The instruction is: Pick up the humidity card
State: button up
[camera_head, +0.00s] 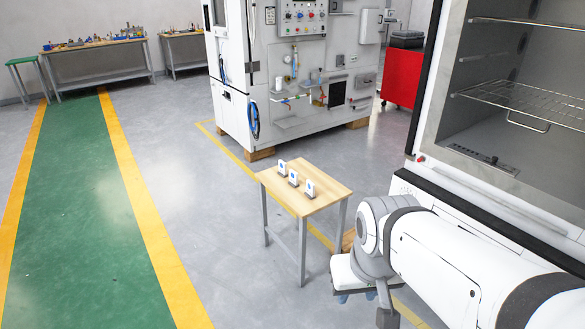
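Three small white upright cards with bluish marks stand on a small wooden table (320,203) near the middle of the view: a left card (282,166), a middle card (293,177) and a right card (310,187). They seem to sit in small dark holders. Their markings are too small to tell which is the humidity card. My white and grey arm reaches in from the lower right, in front of and to the right of the table. My gripper (387,317) seems to hang at the bottom edge, mostly cut off, apart from the cards; its fingers cannot be made out.
An open chamber with a wire shelf (530,100) stands close at right. A large white machine (295,80) is behind the table, with a red cabinet (402,78) beside it. Workbenches line the back wall. The green walkway (85,200) at left is clear.

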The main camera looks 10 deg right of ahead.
aim_at(310, 192)
jog(key=z, duration=0.4)
jog(key=i, duration=2.65)
jog(key=u, duration=0.8)
